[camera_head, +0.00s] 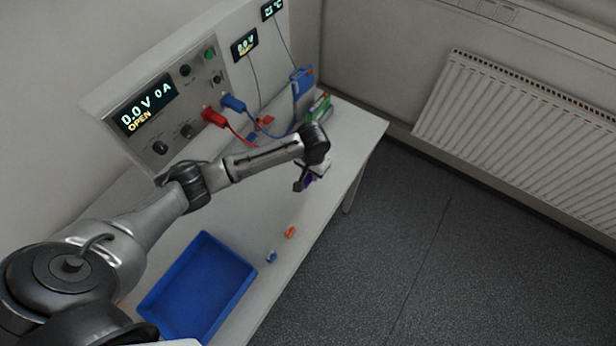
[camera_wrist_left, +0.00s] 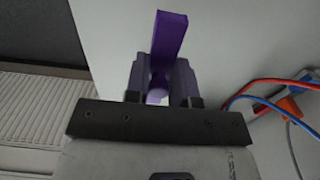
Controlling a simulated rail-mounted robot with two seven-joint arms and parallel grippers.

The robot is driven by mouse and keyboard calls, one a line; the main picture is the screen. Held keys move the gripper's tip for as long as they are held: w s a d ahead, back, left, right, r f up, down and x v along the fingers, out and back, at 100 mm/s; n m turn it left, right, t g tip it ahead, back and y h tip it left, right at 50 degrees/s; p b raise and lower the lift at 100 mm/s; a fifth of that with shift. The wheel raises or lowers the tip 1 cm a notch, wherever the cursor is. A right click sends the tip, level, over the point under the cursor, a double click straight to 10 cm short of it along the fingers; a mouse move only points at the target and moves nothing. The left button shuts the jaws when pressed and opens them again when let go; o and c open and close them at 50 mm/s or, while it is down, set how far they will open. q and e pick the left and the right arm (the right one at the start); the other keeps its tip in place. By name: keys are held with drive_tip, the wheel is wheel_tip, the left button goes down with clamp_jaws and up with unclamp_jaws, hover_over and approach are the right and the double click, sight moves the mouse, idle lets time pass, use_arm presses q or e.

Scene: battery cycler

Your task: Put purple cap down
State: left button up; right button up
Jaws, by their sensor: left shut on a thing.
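The purple cap (camera_head: 309,181) is held in my left gripper (camera_head: 303,184), above the table near its front edge in the head view. In the left wrist view the purple cap (camera_wrist_left: 168,40) sticks out past the fingertips of the left gripper (camera_wrist_left: 160,82), which is shut on it. The pale tabletop (camera_wrist_left: 215,40) lies behind the cap there. I cannot tell how high the cap is above the table. My right gripper is not in view.
A blue tray (camera_head: 246,291) stands on the table (camera_head: 352,143) at the front left. A small orange piece (camera_head: 290,232) and a small blue piece (camera_head: 271,256) lie beside it. The cycler (camera_head: 150,112) has red and blue leads (camera_head: 265,130) running onto the table. A radiator (camera_head: 530,130) is on the wall.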

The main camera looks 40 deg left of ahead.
sight(308, 178)
use_arm(q)
drive_tip(key=shift+s+a+f, duration=0.15)
drive_tip(key=shift+a+f, duration=0.35)
drive_tip(key=shift+a, duration=0.2)
drive_tip(key=shift+f, duration=1.95)
drive_tip(key=shift+f, duration=0.1)
drive_tip(key=o, duration=0.9)
